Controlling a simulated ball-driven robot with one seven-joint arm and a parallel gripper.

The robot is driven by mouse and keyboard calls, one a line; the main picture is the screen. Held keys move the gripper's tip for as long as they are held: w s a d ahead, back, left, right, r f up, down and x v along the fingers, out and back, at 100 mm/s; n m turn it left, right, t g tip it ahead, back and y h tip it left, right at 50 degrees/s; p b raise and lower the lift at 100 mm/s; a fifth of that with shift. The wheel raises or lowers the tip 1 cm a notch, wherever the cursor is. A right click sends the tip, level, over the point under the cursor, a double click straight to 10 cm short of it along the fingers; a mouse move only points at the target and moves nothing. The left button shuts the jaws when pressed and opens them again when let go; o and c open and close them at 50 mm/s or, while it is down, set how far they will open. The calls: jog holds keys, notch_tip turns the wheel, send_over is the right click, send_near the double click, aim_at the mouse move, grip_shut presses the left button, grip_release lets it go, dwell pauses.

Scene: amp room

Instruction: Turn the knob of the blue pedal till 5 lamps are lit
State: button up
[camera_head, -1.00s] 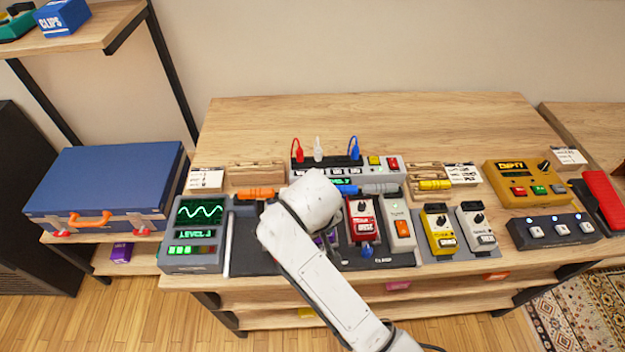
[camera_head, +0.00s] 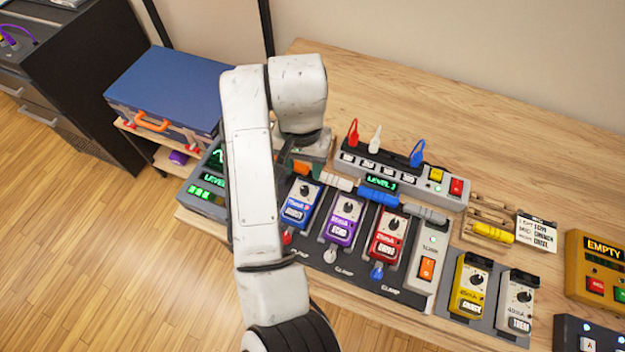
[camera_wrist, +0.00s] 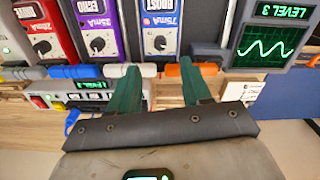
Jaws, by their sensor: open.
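The blue pedal (camera_head: 299,207) stands at the left end of a row on a dark board, beside the purple pedal (camera_head: 342,220). Its dark round knob (camera_head: 304,190) with a white mark is uncovered and also shows in the wrist view (camera_wrist: 160,43). My gripper (camera_wrist: 159,68) is open and empty, its two green fingers apart on either side of the knob's line, short of the pedal. In the head view it is partly hidden by my arm. The meter (camera_wrist: 265,35) reads LEVEL 3 in the wrist view; its green lamps (camera_head: 206,192) are partly hidden in the head view.
A red pedal (camera_head: 388,238) stands right of the purple one. Behind the row lie cable plugs, including a blue one (camera_head: 378,197), and a grey power strip (camera_head: 400,178). A blue case (camera_head: 170,85) is at the left. The tabletop behind is clear.

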aim_at(304, 188)
notch_tip(304, 188, down, 9)
jog(key=shift+r+p, duration=0.15)
jog(key=shift+p, duration=0.35)
grip_shut()
